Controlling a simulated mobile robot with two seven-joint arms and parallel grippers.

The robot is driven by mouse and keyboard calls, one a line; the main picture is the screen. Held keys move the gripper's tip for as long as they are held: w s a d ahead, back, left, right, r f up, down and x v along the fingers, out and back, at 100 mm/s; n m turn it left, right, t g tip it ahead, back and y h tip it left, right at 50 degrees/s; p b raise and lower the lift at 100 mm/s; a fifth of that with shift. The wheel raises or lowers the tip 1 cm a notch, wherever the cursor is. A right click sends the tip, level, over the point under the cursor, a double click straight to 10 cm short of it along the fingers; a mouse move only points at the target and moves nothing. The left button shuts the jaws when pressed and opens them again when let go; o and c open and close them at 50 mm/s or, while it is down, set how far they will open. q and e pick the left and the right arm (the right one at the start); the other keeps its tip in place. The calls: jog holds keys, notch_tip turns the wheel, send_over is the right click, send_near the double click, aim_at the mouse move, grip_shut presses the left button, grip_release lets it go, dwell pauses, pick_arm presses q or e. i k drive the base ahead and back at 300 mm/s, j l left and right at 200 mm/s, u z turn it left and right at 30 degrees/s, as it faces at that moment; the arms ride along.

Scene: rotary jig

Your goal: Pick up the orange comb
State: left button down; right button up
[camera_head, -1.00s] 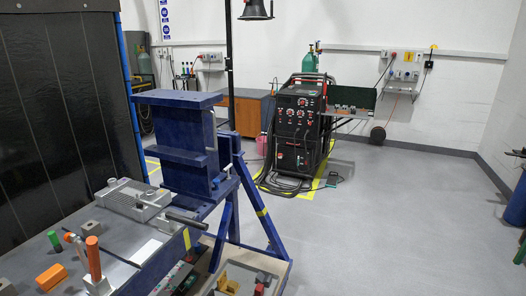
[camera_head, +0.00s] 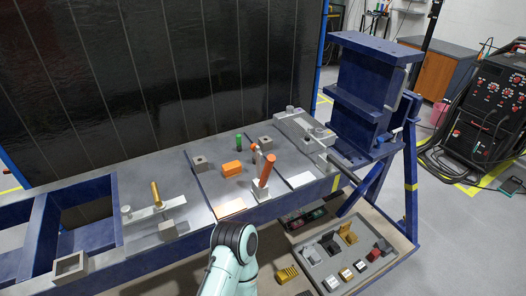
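A small yellow-orange piece with comb-like ridges (camera_head: 287,274) lies at the lower level in front of the table, left of a grey tray. A similar yellow-orange piece (camera_head: 347,234) sits at the back of the tray. I cannot tell which is the orange comb. A plain orange block (camera_head: 231,168) lies on the metal table, with no teeth visible. Part of one of my arms rises from the bottom centre, left of the ridged piece. Neither gripper's fingers show.
The metal table (camera_head: 157,236) holds an upright orange cylinder (camera_head: 266,171), a green cylinder (camera_head: 239,143), grey blocks and a brass rod (camera_head: 156,194). The grey tray (camera_head: 318,275) holds several small parts. A blue steel frame (camera_head: 360,95) stands at right, before a welding machine (camera_head: 487,110).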

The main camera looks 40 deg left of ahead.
aim_at(233, 169)
jog(key=u, duration=1.7)
